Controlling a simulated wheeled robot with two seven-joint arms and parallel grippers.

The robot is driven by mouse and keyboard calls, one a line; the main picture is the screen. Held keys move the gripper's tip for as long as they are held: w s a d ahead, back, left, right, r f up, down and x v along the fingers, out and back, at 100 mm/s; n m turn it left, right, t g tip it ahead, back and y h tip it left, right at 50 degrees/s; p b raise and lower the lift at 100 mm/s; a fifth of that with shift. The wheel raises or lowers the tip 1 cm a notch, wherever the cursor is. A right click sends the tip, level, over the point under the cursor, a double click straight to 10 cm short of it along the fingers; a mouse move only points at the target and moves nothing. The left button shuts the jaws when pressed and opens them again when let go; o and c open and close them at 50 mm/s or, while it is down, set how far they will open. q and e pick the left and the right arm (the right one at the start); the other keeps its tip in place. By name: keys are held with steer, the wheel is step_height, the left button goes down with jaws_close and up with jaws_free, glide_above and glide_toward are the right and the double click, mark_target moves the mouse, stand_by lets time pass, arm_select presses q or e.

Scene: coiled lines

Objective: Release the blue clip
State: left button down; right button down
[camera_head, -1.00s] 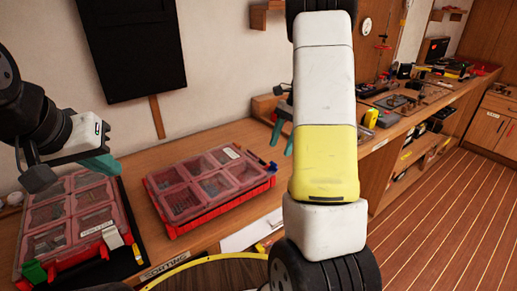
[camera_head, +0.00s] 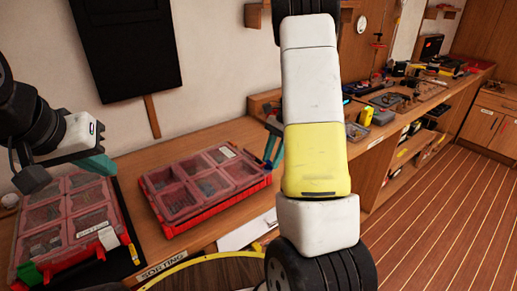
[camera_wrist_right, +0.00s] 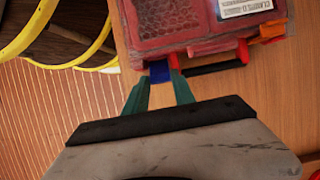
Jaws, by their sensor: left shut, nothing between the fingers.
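The middle red case (camera_head: 205,185) lies on the bench with its clear lid down. The blue clip (camera_head: 268,148) stands at its right end; in the right wrist view it also shows (camera_wrist_right: 159,72) at the case edge. My right gripper (camera_wrist_right: 162,78) has its teal fingertips on either side of the clip; I cannot tell whether they press on it. In the head view the right gripper (camera_head: 273,138) is partly hidden behind my forearm. My left gripper (camera_head: 66,172) is shut and empty above the left case (camera_head: 115,225).
A yellow hoop (camera_wrist_right: 85,62) is off the bench's front edge. Tools and small boxes (camera_head: 385,100) stand farther along the bench.

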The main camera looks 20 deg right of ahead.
steer(key=shift+w+d+f+g+y, duration=0.2)
steer(key=shift+d+f+g+y, duration=0.2)
steer(key=shift+y, duration=0.5)
steer(key=c, duration=1)
jaws_free()
steer(key=shift+c, duration=0.2)
steer(key=shift+d+r, duration=0.1)
steer(key=shift+r, duration=0.05)
steer(key=v, duration=0.7)
steer(key=shift+d+r, duration=0.15)
steer(key=shift+r, duration=0.1)
steer(key=shift+r, duration=0.1)
